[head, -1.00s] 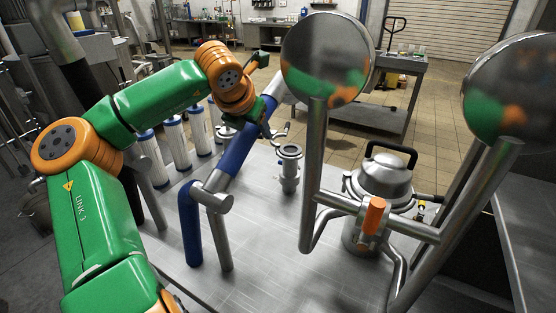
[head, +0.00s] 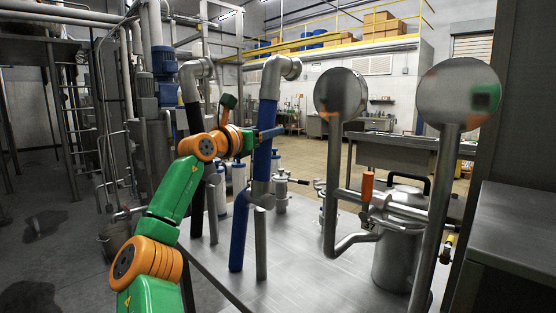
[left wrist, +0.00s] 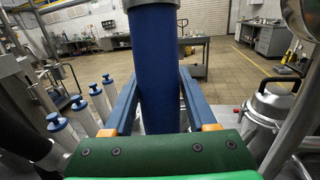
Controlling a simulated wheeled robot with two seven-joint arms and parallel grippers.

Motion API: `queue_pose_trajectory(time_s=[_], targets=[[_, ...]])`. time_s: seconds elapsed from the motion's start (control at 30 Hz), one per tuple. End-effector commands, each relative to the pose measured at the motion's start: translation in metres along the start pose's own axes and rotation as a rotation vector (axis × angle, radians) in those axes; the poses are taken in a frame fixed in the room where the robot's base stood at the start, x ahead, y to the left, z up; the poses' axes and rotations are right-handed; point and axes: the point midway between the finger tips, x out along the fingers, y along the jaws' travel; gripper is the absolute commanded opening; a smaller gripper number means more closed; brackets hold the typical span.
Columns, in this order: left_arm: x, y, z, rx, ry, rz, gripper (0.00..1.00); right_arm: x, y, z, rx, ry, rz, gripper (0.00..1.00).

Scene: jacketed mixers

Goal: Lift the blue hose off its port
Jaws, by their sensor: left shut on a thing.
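The blue hose (head: 262,162) stands nearly upright left of centre in the head view, with a steel elbow (head: 279,69) at its top. A lower blue length (head: 239,232) runs down beside a steel post (head: 261,245). My left gripper (head: 269,133) is shut around the hose's upper part. In the left wrist view the hose (left wrist: 156,60) fills the space between the two blue fingers. The hose's lower end at the steel fitting (head: 262,200) is small, and I cannot tell whether it is seated or apart. My right gripper is not in view.
A dark hose (head: 190,85) with a steel elbow stands just left of the blue one. Two round steel discs (head: 340,92) on pipes and a lidded steel vessel (head: 398,250) stand to the right. White filter cartridges (left wrist: 101,102) stand nearby. The table front (head: 300,280) is clear.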

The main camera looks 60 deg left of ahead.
Motion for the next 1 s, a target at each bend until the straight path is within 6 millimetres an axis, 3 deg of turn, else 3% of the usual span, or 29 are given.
queue_pose_trajectory(time_s=[0.03, 0.1, 0.4, 0.63, 1.0], targets=[[-0.007, 0.001, -0.012, -0.005, -0.040, 0.003, 0.00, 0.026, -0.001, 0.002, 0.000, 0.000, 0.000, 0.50], [-0.015, 0.003, -0.010, -0.014, -0.090, 0.005, 0.00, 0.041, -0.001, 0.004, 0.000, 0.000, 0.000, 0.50], [-0.041, 0.008, -0.004, -0.046, -0.250, 0.011, 0.00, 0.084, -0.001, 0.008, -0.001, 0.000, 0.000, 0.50], [-0.051, 0.010, -0.001, -0.058, -0.307, 0.013, 0.00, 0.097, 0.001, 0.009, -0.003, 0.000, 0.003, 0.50], [-0.053, 0.010, 0.002, -0.062, -0.321, 0.012, 0.00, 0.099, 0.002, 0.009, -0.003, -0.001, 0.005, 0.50]])
